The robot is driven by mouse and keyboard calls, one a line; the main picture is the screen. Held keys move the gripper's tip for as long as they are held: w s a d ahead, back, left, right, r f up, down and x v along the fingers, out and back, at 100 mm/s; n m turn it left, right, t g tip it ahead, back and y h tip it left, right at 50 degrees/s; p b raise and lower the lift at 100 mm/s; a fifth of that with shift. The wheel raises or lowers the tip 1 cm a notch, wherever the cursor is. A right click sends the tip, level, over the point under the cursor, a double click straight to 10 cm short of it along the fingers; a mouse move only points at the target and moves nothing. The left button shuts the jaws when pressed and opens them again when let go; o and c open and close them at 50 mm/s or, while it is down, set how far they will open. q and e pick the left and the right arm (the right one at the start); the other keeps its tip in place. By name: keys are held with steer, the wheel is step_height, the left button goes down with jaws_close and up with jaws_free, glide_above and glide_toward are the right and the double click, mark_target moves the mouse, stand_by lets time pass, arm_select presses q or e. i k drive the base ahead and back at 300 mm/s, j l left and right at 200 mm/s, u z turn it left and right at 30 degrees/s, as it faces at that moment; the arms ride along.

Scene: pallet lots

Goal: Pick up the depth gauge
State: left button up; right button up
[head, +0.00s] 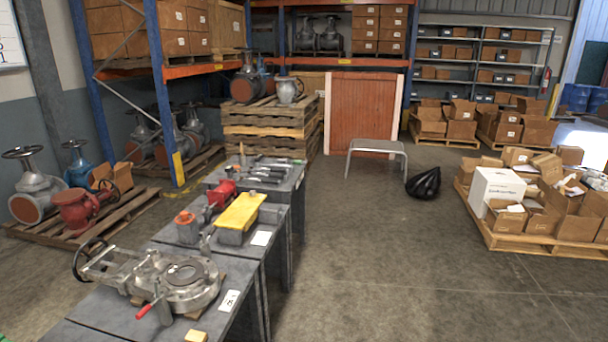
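I cannot make out a depth gauge for certain in the head view. Several small dark and metallic tools (268,172) lie on the far end of the grey workbench (288,222), too small to tell apart. A yellow object (240,211) lies on a grey block in the middle of the bench row. A large metal valve with a flat round flange (184,275) and a red-handled lever (153,306) is on the near bench. Neither of my grippers is in view.
Clear concrete floor (360,260) lies right of the benches. A low grey step stool (378,146) and a black bag (424,183) stand on it. Valves on a pallet (145,203) are at left. Cartons fill a pallet (535,243) at right. Stacked pallets (268,133) stand behind.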

mark_target(229, 169)
steer(key=i, duration=1.35)
steer(key=i+u, duration=0.2)
steer(key=i, duration=0.25)
steer(key=i+l+u, duration=0.25)
steer(key=i, duration=0.15)
steer(key=i+l+u, duration=0.2)
steer(key=i, duration=0.25)
